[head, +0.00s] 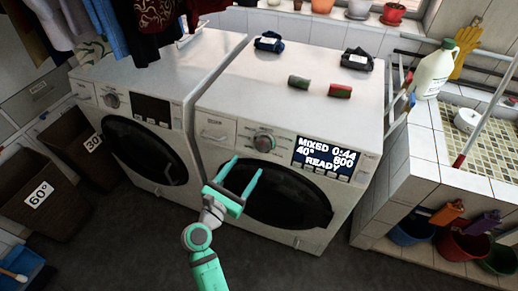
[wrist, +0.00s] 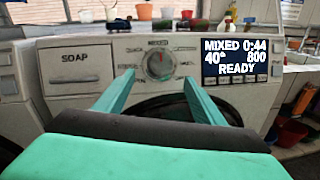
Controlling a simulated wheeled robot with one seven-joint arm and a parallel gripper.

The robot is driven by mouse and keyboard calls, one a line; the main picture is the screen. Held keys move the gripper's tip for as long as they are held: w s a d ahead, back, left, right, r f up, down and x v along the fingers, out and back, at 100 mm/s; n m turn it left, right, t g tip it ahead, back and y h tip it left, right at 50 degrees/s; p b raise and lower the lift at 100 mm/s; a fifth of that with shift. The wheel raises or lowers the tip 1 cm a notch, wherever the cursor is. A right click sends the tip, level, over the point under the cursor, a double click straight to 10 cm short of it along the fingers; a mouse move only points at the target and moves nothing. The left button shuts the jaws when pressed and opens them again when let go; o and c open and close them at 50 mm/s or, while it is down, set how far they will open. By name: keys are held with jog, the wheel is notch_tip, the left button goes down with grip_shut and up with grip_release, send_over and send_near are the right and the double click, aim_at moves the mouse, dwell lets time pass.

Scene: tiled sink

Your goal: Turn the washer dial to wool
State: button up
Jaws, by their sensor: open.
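The washer (head: 300,95) is the right one of two white front-loading machines in the head view. Its dial (head: 264,141) is a round grey knob with a red mark, left of the lit display (head: 327,158). The display reads MIXED, 0:44, 40°, 800, READY. In the wrist view the dial (wrist: 159,65) sits beyond and between my fingertips, with printed labels around it too small to read surely. My gripper (head: 245,167) is open and empty in front of the panel, below and left of the dial, apart from it. The soap drawer (wrist: 76,69) is left of the dial.
Another washer (head: 135,100) stands to the left. Brown bins (head: 45,185) are at the left, a tiled sink (head: 450,165) at the right. The floor in front is clear.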

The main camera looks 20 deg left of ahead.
aim_at(261, 147)
jog(key=w, duration=0.3)
jog(key=w+d, duration=0.1)
jog(key=w, duration=0.6)
jog(key=shift+w+d+f, duration=0.1)
jog(key=shift+w+d, duration=0.1)
jog(key=shift+d, duration=0.2)
jog(key=shift+d, duration=0.1)
jog(key=shift+s, duration=0.15)
jog(key=c, duration=1.1)
